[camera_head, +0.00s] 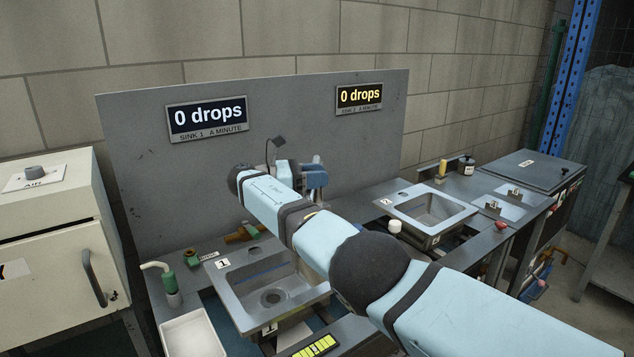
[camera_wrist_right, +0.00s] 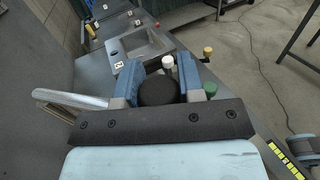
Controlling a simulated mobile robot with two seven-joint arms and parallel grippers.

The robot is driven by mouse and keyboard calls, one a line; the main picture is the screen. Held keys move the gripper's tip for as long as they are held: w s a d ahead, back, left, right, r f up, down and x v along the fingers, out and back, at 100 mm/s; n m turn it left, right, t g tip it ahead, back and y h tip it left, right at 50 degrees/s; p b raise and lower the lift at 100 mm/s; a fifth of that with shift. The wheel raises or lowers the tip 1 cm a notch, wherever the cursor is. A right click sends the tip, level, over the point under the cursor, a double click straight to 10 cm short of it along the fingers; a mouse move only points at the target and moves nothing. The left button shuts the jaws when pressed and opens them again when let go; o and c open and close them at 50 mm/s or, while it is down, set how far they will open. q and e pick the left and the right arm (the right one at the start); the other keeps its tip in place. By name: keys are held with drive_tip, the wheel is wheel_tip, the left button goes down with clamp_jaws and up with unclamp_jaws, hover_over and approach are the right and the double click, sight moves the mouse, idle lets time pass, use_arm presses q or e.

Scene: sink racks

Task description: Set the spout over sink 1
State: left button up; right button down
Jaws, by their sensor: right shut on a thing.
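Sink 1 (camera_head: 245,287), a grey basin tagged 1, is at the front left in the head view. Sink 2 (camera_head: 428,204) is further right; a basin with a tag also shows in the right wrist view (camera_wrist_right: 146,44). My right gripper (camera_head: 316,176) is above and behind the sinks, partly hidden by my arm. In the wrist view its blue fingers are shut on a round black knob (camera_wrist_right: 158,92). A pale grey rod (camera_wrist_right: 68,98), apparently the spout, sticks out left beside the fingers, toward the back panel. Its join to the knob is hidden. My left gripper is out of view.
Two displays on the back panel (camera_head: 130,190) read 0 drops: sink 1 (camera_head: 207,117) and sink 2 (camera_head: 359,97). A white cabinet (camera_head: 50,245) stands left.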

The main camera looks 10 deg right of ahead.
drive_tip(key=shift+a, duration=0.1)
idle(0.4)
drive_tip(key=c, duration=0.7)
unclamp_jaws()
drive_tip(key=shift+c, duration=0.2)
